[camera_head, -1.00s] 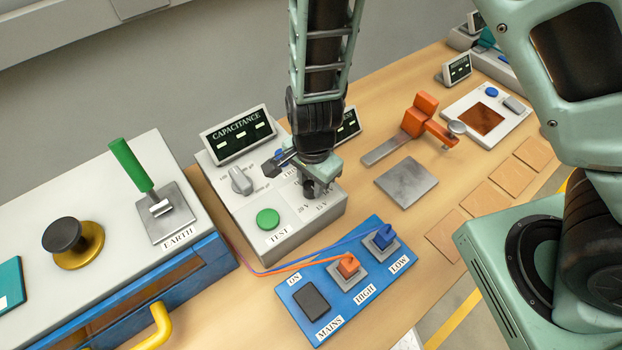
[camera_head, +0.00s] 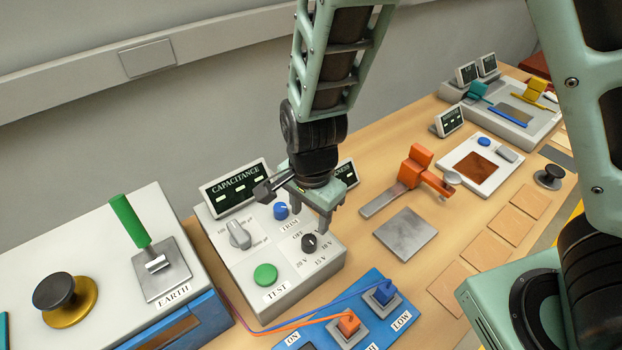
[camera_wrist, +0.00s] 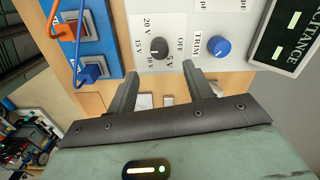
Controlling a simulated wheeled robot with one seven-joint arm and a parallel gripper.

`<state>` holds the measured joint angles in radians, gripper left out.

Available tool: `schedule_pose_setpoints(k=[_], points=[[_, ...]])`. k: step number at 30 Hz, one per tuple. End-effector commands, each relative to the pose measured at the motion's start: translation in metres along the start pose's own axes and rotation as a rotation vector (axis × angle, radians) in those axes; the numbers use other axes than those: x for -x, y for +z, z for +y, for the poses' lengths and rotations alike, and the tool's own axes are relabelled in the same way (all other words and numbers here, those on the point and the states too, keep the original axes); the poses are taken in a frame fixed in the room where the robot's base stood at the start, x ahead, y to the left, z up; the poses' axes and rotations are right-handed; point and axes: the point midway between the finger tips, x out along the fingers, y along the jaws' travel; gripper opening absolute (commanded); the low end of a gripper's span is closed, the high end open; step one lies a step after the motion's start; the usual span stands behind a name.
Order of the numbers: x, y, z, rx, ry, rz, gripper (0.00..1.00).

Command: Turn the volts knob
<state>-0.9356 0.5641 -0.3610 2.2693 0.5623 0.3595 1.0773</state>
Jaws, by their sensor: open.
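The volts knob (camera_head: 310,243) is a small black dial on the right of the white capacitance tester (camera_head: 330,272), ringed by OFF, 10 V, 15 V and 20 V labels. In the wrist view the black knob (camera_wrist: 159,48) lies ahead of the fingers, roughly between their lines. My gripper (camera_head: 311,224) is open and empty, raised above the tester behind the knob, and apart from it. In the wrist view the two fingers of my gripper (camera_wrist: 162,78) are spread, with nothing between them.
A blue TRIM knob (camera_head: 281,210), a grey selector (camera_head: 239,234) and a green TEST button (camera_head: 265,274) share the panel. A capacitance display (camera_head: 237,187) stands behind. A blue mains board (camera_head: 375,318) with cables is in front. An orange clamp (camera_head: 416,170) stands right.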

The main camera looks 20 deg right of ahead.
Motion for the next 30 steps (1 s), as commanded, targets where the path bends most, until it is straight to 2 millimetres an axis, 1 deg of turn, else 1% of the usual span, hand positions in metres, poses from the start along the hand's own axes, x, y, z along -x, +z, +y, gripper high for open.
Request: schedule_pose_setpoints(k=[1, 6, 9, 12, 18, 30], points=[[0.015, 0.001, -0.001, 0.004, -0.006, -0.001, 0.51], [0.052, 0.001, -0.001, 0.002, -0.006, -0.001, 0.51], [0.070, 0.001, 0.000, 0.002, -0.003, -0.001, 0.51], [0.082, 0.000, 0.000, 0.002, -0.002, -0.001, 0.51], [0.093, 0.000, 0.000, 0.000, 0.000, 0.000, 0.51], [0.093, -0.001, 0.000, -0.001, 0.000, 0.001, 0.51]])
